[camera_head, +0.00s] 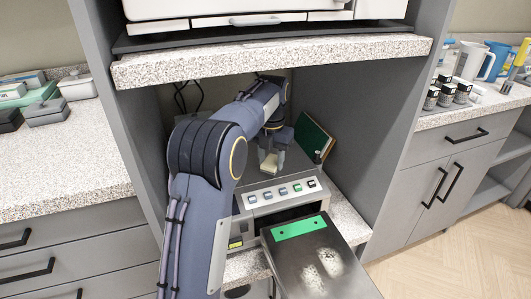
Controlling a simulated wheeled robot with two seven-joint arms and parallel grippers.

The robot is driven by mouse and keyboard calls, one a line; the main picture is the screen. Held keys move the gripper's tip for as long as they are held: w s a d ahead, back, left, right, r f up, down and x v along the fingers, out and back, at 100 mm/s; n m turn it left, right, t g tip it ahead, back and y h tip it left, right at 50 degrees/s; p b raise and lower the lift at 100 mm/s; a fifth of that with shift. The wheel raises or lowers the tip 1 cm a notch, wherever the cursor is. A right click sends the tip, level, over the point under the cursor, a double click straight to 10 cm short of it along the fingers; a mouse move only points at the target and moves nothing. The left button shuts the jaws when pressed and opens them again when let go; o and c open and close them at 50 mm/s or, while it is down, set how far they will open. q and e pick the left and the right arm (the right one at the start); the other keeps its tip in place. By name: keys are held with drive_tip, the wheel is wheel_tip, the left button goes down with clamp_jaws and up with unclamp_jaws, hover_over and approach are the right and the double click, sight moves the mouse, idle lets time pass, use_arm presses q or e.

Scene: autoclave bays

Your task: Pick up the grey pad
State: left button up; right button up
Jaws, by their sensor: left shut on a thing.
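My left gripper (271,158) reaches into the bay under the speckled shelf and is shut, pointing down above the grey device with the coloured buttons. A small pale piece shows at its fingertips. It is too small to tell whether this is the grey pad or part of the fingers. I cannot make out a grey pad for certain anywhere else in the head view. My left arm hides part of the bay's left side and the device's back. My right gripper is not in view.
The device (251,226) has a row of coloured buttons and an open tray (345,283) jutting forward. A dark green panel (312,138) leans behind it at the right. The speckled shelf (270,57) lies above, and grey side walls bound the bay.

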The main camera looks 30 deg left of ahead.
use_arm(q)
drive_tip(key=s+d, duration=0.7)
drive_tip(key=d, duration=0.1)
drive_tip(key=shift+s+d+p, duration=0.25)
drive_tip(key=shift+d+p, duration=0.15)
